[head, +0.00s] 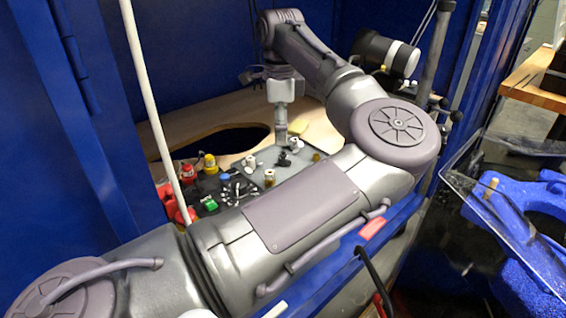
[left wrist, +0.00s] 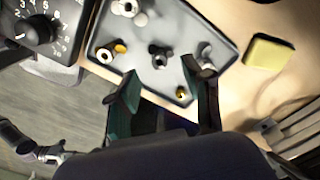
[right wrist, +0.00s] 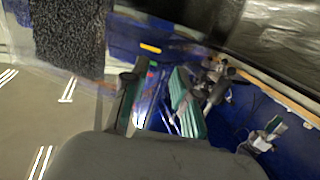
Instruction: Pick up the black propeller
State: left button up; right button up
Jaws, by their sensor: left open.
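The black propeller (left wrist: 159,57) lies on a grey tray (left wrist: 180,22), near the middle of the left wrist view. It also shows as a small dark shape in the head view (head: 284,158). My left gripper (left wrist: 161,84) is open and empty, pointing down over the tray. In the left wrist view the propeller appears beyond the fingertips, roughly centred between them and apart from both. In the head view the left gripper (head: 280,134) hangs just above the propeller. My right gripper (right wrist: 154,73) looks open and empty, away from the tray.
Around the propeller lie a grey part (left wrist: 205,56), a yellow-and-white part (left wrist: 110,51) and a small yellow part (left wrist: 182,93). A yellow block (left wrist: 268,52) is right of the tray. Blue walls (head: 100,120) enclose the area.

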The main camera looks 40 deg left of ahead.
aim_at(283, 165)
pick_arm(q)
jog(key=shift+f, duration=0.4)
jog(key=f, duration=0.1)
jog(key=f+b, duration=0.1)
jog(key=f, duration=0.1)
jog(key=f+b, duration=0.1)
jog(key=shift+w+d+f, duration=0.1)
jog(key=shift+d+f, duration=0.15)
jog(key=shift+f, duration=0.15)
pick_arm(e)
notch_tip(283, 165, up, 8)
jog(key=s+a+t+y, duration=0.1)
jog(key=t+y, duration=0.1)
jog(key=t, duration=0.3)
pick_arm(q)
jog(key=c, duration=0.8)
